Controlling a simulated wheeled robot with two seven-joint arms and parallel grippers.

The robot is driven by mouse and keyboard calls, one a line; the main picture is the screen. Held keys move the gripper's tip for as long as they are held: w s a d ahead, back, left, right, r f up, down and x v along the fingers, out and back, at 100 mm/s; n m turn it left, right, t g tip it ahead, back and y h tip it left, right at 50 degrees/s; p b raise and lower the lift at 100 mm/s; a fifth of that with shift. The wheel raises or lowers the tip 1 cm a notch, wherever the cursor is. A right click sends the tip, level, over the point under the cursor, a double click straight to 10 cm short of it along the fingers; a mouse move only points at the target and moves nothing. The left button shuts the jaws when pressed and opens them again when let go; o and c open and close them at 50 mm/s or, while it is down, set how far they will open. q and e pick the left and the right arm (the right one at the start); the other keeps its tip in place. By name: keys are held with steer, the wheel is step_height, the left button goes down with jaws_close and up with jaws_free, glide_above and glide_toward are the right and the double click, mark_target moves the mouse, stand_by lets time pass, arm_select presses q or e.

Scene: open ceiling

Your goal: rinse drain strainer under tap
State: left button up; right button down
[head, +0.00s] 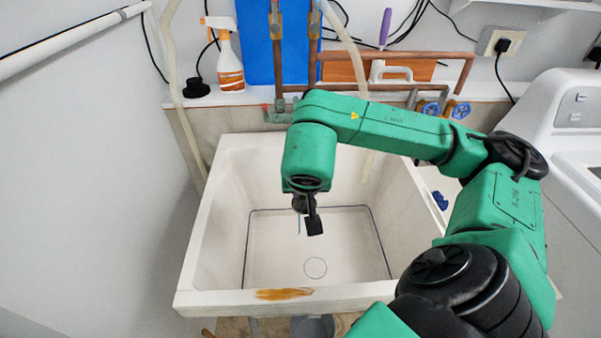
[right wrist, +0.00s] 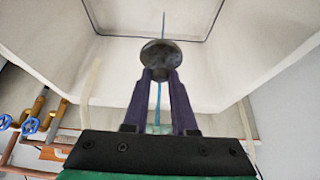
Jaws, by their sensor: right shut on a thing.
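My right gripper (right wrist: 160,80) reaches over the white sink (head: 225,215) and is shut on the dark, round drain strainer (right wrist: 160,55), which sits between its fingertips. In the head view my right gripper (head: 312,215) hangs inside the basin, and the strainer is hard to make out there. A thin blue stream (right wrist: 164,24) shows above and below the strainer in the right wrist view, in line with it; I cannot tell how much hits it. The tap (head: 280,112) at the back wall is partly hidden by my right arm. My left gripper is not in view.
A spray bottle (head: 228,62) and a black plug-like item (head: 196,88) stand on the back ledge. Copper pipes with blue valve handles (head: 460,110) run along the wall. A white machine (head: 570,120) stands at right. The basin floor looks clear.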

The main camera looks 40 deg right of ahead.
steer(key=shift+s+a+r+n, duration=0.1)
steer(key=shift+r+n, duration=0.2)
steer(key=shift+r, duration=0.1)
steer(key=shift+w+f, duration=0.1)
steer(key=shift+w, duration=0.15)
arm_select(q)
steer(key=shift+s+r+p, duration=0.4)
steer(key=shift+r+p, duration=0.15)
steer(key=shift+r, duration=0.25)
arm_select(e)
steer(key=w+d+f, duration=0.2)
steer(key=w+d, duration=0.5)
steer(key=w, duration=0.4)
steer(key=shift+d+f, duration=0.35)
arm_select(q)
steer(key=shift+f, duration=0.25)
arm_select(e)
steer(key=shift+s+d, duration=0.4)
steer(key=shift+d, duration=0.1)
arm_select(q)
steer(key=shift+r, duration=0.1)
arm_select(e)
steer(key=shift+a, duration=0.1)
